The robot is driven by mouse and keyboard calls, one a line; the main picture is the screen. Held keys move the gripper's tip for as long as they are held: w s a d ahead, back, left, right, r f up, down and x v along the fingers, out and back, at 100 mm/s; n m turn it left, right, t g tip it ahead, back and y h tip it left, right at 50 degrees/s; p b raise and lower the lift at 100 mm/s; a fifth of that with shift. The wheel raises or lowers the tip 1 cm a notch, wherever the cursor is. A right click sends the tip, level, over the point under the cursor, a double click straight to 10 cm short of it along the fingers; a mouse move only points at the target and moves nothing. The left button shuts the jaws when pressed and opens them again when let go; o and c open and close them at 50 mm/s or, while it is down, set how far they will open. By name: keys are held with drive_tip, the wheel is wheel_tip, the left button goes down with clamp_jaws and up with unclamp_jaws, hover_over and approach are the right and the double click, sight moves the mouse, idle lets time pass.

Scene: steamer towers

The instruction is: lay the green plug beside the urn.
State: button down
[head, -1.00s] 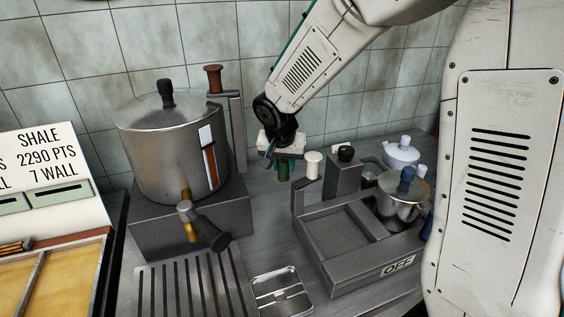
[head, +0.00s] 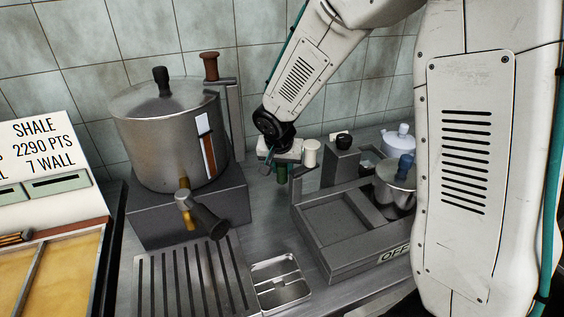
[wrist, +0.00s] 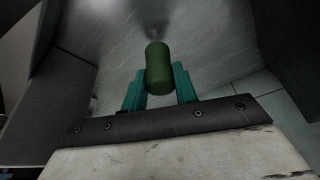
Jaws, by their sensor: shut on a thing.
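The green plug (wrist: 158,68) is between the two teal fingers of my gripper (wrist: 159,85) in the wrist view. In the head view my gripper (head: 281,166) points down over the counter, right of the urn, with the green plug (head: 282,174) low between its fingers. I cannot tell whether the plug touches the counter. The urn (head: 165,140) is a large steel pot with a black lid knob and a brass tap with a dark handle (head: 208,221). It stands on a grey block at the left.
A white cylinder (head: 310,153) stands just behind and right of my gripper. A grey box marked OFF (head: 345,262) and a small steel pot (head: 396,190) are at the right. A slotted drip grate (head: 190,278) and a metal tray (head: 279,283) lie in front. Bare counter separates urn and box.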

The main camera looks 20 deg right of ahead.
drive_tip(key=shift+f, duration=0.35)
idle(0.6)
drive_tip(key=c, duration=1)
unclamp_jaws()
drive_tip(key=shift+v, duration=3.85)
